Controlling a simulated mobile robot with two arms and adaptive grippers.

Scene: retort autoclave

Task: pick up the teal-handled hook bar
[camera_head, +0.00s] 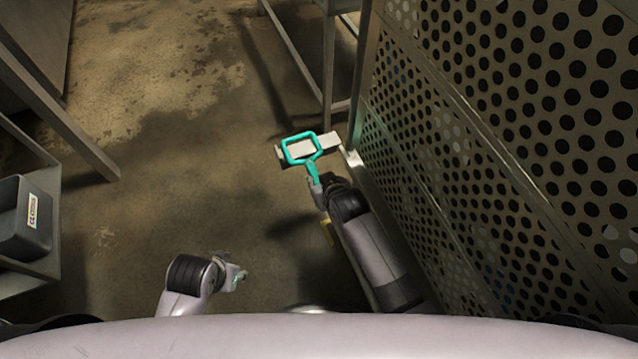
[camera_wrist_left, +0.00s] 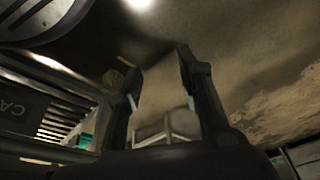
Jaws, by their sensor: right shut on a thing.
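The teal-handled hook bar (camera_head: 303,148) shows in the head view as a teal, roughly rectangular loop with a short teal shank running down to my right gripper (camera_head: 317,185). My right gripper is shut on the shank, beside the perforated panel. The lower part of the bar is hidden by the gripper and arm. My left gripper (camera_head: 236,277) is low at the front of the head view, well apart from the bar. In the left wrist view its two fingers (camera_wrist_left: 158,85) stand apart with nothing between them.
A perforated metal panel (camera_head: 500,150) fills the right side, close to my right arm. A pale block-like piece (camera_head: 328,140) lies behind the teal loop. A metal frame leg (camera_head: 328,70) stands beyond. A dark bin (camera_head: 24,220) sits on a shelf at left. The middle floor is clear.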

